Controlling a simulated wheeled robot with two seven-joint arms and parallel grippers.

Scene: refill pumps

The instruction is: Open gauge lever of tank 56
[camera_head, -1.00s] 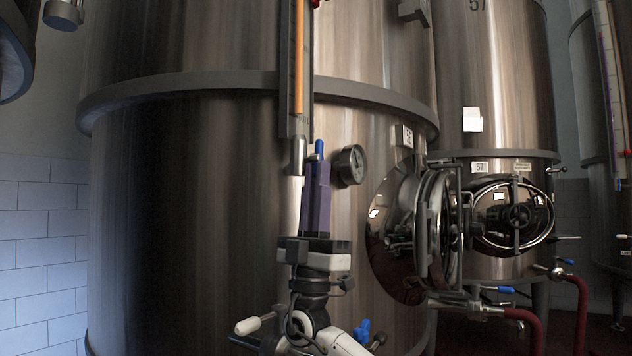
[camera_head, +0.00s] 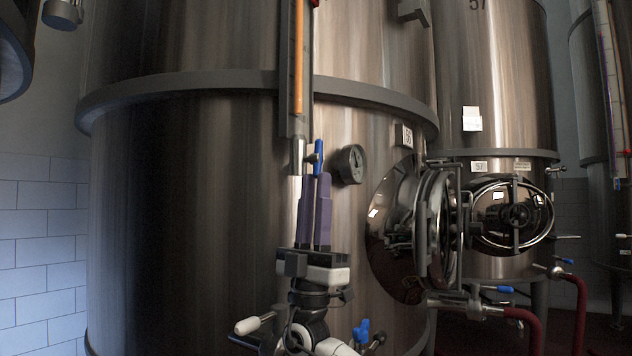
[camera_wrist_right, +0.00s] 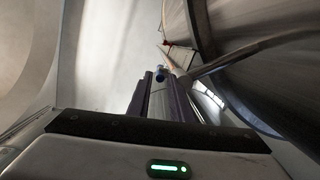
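Tank 56 (camera_head: 200,220) is the large steel tank filling the middle of the head view; its number plate (camera_head: 407,136) is at its right. The gauge lever (camera_head: 319,155) is a small blue handle at the foot of the gauge tube (camera_head: 298,60), standing roughly upright. My right gripper (camera_head: 315,177), with purple fingers, points up just below the lever. In the right wrist view a gap shows between the fingers, and the blue lever end (camera_wrist_right: 160,73) appears in line with it near the tips. Whether they touch is unclear. My left gripper is not in view.
A round dial (camera_head: 350,164) sits right of the lever, close to the fingertips. An open round hatch door (camera_head: 440,230) sticks out farther right. Another blue valve handle (camera_head: 362,331) is low beside my right arm. Tank 57 (camera_head: 500,80) stands behind at right.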

